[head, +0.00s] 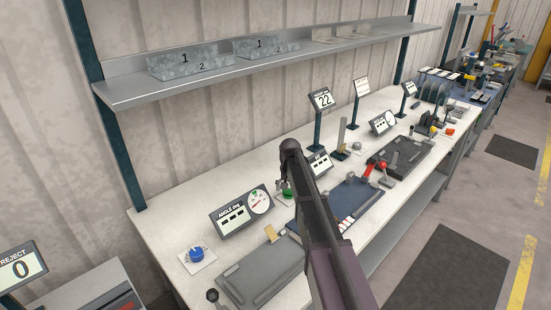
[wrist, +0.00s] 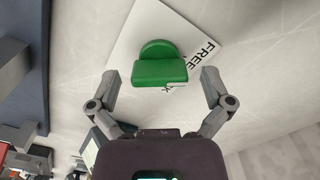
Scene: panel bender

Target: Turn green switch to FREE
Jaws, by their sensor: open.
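The green switch (wrist: 160,65) sits on a white plate (wrist: 128,42) in the wrist view. The plate bears the word FREE and part of another word that the switch and gripper partly hide. My gripper (wrist: 160,80) is open, with one finger on each side of the switch's handle and visible gaps to it. In the head view the green switch (head: 287,193) shows on the bench, partly hidden by my arm. My gripper (head: 287,182) is above and beside it there, and its fingers are small and dark.
A blue knob (head: 196,254) and an angle display (head: 241,211) stand left of my arm on the white bench (head: 165,225). A blue-grey fixture (head: 355,195) and a red-handled device (head: 381,166) lie to the right. A shelf (head: 130,88) with metal bins hangs above.

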